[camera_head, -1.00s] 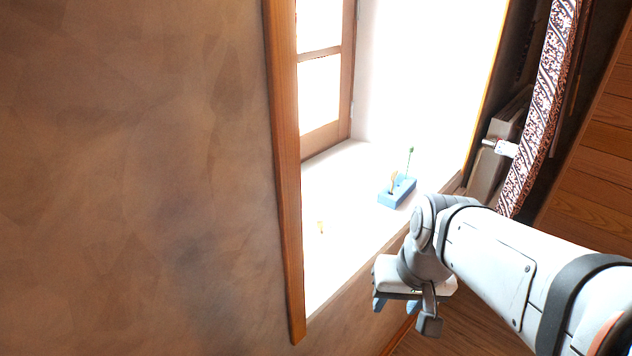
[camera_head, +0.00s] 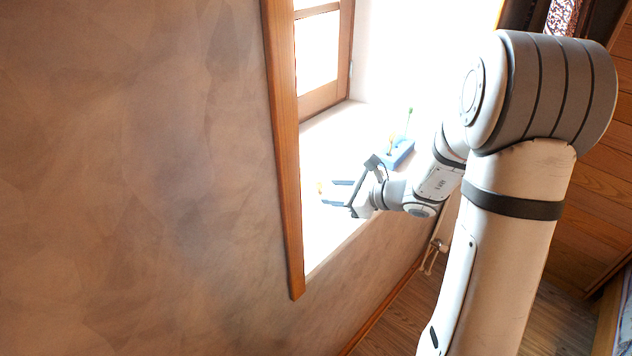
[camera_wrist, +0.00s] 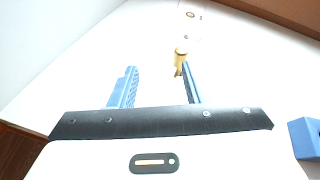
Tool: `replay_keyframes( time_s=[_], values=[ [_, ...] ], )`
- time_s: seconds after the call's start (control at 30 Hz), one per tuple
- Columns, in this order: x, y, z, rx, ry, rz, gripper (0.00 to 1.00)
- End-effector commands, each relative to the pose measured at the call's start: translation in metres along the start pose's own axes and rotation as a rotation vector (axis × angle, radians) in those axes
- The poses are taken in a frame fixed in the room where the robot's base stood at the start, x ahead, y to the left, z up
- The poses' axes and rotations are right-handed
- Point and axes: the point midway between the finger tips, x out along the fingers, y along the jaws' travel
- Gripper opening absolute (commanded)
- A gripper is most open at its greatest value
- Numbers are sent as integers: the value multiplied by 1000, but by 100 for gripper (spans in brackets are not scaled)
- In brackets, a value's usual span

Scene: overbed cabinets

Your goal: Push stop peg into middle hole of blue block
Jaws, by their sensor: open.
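A small yellow peg (camera_head: 320,186), apparently the stop peg, is on the white window sill near the wooden frame. In the wrist view the yellow peg (camera_wrist: 180,56) is by the tip of my right-hand finger, not centred between the fingers. My gripper (camera_head: 331,193) is open and empty over the sill; its two blue fingers (camera_wrist: 158,72) are spread. The blue block (camera_head: 402,154) lies farther back on the sill, partly hidden by my arm. A yellow piece and a thin green-tipped piece stand at it. A corner of the block (camera_wrist: 305,138) shows at the right edge.
The white sill (camera_head: 335,140) is bright and mostly clear. A wooden window frame (camera_head: 283,130) and brown wall border it on the left. A radiator (camera_head: 443,235) is below the sill's front edge. Small blurred marks (camera_wrist: 190,15) show at the top of the wrist view.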

Motion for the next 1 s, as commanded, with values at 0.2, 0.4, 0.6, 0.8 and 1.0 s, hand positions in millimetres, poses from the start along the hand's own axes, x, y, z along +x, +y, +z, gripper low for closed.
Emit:
replay_keyframes(
  time_s=[0.2, 0.4, 0.6, 0.8, 1.0],
  values=[
    [8, -20, -14, 112, -14, -79, 43],
    [30, -23, -13, 117, -16, -82, 43],
    [56, -28, -9, 117, -15, -81, 43],
    [80, -30, -9, 116, -15, -82, 43],
    [82, -31, -10, 115, -15, -85, 43]
  ],
)
